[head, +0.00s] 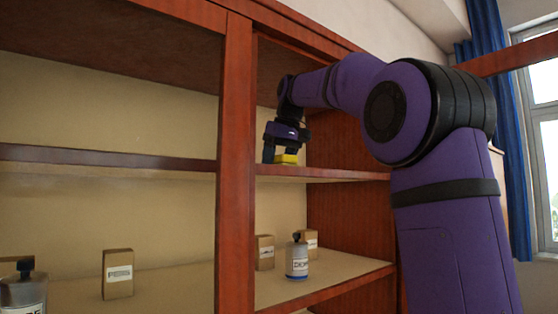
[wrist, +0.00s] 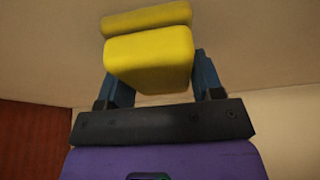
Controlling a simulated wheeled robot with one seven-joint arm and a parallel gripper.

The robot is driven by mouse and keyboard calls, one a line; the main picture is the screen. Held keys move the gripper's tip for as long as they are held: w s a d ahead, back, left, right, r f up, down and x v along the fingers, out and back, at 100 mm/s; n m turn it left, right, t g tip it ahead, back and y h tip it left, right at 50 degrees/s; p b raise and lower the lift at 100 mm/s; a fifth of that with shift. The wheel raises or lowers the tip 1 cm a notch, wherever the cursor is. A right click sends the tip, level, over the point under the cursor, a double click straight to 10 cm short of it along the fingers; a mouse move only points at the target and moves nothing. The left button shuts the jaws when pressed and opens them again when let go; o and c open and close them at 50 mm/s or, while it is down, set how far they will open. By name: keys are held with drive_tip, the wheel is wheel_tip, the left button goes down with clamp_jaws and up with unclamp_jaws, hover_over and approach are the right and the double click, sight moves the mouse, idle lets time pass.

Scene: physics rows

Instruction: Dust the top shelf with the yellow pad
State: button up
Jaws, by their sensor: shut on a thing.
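The yellow pad (head: 286,159) is at the upper shelf (head: 335,174) of the right-hand bay, near its front edge. In the head view it sits low against the shelf; I cannot tell whether it presses on the surface. My gripper (head: 284,146) is above the pad, pointing down. In the wrist view the pad (wrist: 150,58) shows as a thick block between the blue fingers of my gripper (wrist: 158,80), with a second yellow part beyond it. The fingers are shut on the block. The pale surface behind it looks bare.
A red-brown upright post (head: 235,170) stands left of my gripper, and the cabinet's side panel (head: 340,140) is to the right. The lower shelf (head: 340,276) holds small boxes (head: 265,252) and a labelled bottle (head: 297,262). The left bay's upper shelf (head: 110,157) looks empty.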

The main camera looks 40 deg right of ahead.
drive_tip(key=shift+s+d+f, duration=0.1)
drive_tip(key=shift+s+d, duration=0.2)
drive_tip(key=shift+d, duration=0.65)
drive_tip(key=shift+s+d, duration=0.3)
drive_tip(key=shift+d, duration=0.65)
drive_tip(key=shift+s+d+r, duration=0.1)
drive_tip(key=shift+s+d, duration=0.2)
drive_tip(key=shift+d, duration=0.7)
drive_tip(key=shift+s+d+r, duration=0.1)
drive_tip(key=shift+s+d, duration=0.2)
drive_tip(key=shift+d, duration=0.7)
drive_tip(key=shift+s+d, duration=0.3)
drive_tip(key=shift+d, duration=0.7)
drive_tip(key=o, duration=1.1)
drive_tip(key=shift+c, duration=0.2)
